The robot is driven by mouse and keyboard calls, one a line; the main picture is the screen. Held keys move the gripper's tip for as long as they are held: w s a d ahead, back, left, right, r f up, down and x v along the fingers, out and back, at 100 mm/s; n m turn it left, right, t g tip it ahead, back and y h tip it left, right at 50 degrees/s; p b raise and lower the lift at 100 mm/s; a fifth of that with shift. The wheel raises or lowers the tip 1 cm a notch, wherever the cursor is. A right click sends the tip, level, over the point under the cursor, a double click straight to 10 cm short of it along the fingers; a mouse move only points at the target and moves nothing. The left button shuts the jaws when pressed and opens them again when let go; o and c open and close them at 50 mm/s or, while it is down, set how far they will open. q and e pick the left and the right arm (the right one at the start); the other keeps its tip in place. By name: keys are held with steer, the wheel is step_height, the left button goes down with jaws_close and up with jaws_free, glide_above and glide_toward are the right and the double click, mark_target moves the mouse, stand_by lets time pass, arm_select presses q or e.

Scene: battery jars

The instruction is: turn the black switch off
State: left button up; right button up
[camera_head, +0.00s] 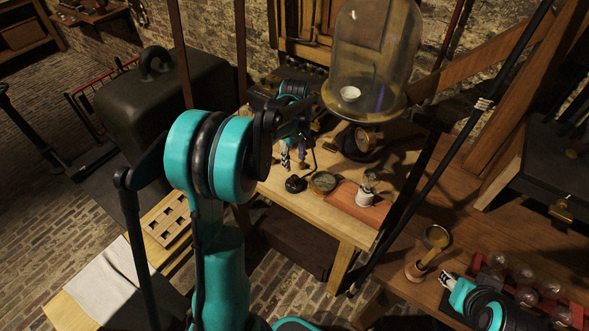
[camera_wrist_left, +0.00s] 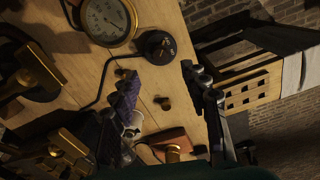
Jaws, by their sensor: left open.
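The black switch (camera_head: 295,184) is a small round black piece with a brass centre, on the pale wooden table left of a brass-rimmed gauge. It also shows in the left wrist view (camera_wrist_left: 158,47), with a dark cord running from it. My left gripper (camera_head: 293,158) is open above the table, just behind the switch in the head view. Its fingers (camera_wrist_left: 165,83) stand apart in the wrist view, with the switch beyond their tips; I see no contact. The switch's exact lever position is too small to tell. My right gripper (camera_head: 450,284) shows partly at the lower right; its jaws are unclear.
The gauge (camera_head: 323,182) sits beside the switch, and a white jar (camera_head: 365,197) stands on a reddish board (camera_head: 347,208). A glass bell jar (camera_head: 374,60) rises behind. A brown bench (camera_head: 440,210) with glass bulbs lies right.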

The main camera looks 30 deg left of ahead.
arm_select(q)
steer(key=shift+r, duration=1.85)
steer(key=s+d+r+m+t, duration=0.3)
steer(key=s+d+r+m, duration=0.35)
steer(key=s+d, duration=0.25)
steer(key=s+d+f+m+t, duration=0.2)
steer(key=s+d+m+t, duration=0.2)
steer(key=s+d+m, duration=0.2)
steer(key=s+m, duration=0.2)
steer(key=s, duration=0.1)
steer(key=shift+s+d+f, duration=0.15)
steer(key=shift+s+f, duration=0.1)
steer(key=shift+s, duration=0.15)
